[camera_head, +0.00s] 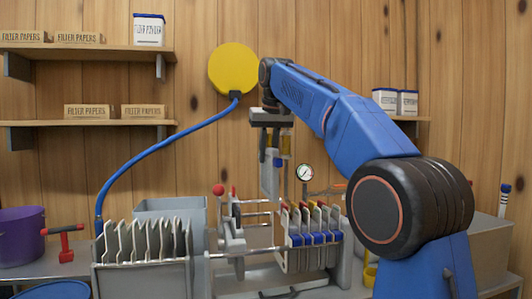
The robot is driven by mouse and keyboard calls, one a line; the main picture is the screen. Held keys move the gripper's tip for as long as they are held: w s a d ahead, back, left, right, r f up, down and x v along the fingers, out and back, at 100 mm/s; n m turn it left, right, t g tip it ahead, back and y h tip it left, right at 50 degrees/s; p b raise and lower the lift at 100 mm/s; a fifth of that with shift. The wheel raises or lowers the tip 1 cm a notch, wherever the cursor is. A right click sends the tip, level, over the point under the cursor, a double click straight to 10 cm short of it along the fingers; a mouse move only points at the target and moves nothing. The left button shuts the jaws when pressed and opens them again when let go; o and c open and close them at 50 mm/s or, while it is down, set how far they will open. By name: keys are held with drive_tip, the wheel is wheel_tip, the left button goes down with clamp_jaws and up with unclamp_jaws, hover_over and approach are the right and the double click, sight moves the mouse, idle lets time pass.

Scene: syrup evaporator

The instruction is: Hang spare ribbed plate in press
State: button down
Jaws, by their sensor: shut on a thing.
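My gripper (273,138) is at the centre, above the press, pointing down. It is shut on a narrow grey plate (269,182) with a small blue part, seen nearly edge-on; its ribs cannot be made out. The plate hangs upright above the press (238,256), its lower end near the plates there; I cannot tell whether it touches anything. An open gap with rails lies between.
A rack (142,278) of several pale upright plates stands left of the press, before a grey bin (172,210). A pressure gauge (304,172) stands behind the press. A blue hose (155,152) runs up to a yellow disc (232,69). A purple pot (20,235) is far left.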

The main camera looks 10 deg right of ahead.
drive_tip(key=shift+f, duration=2.15)
drive_tip(key=shift+s, duration=0.2)
wheel_tip(320, 180, down, 11)
drive_tip(key=shift+f, duration=0.25)
wheel_tip(320, 180, down, 7)
idle(1.7)
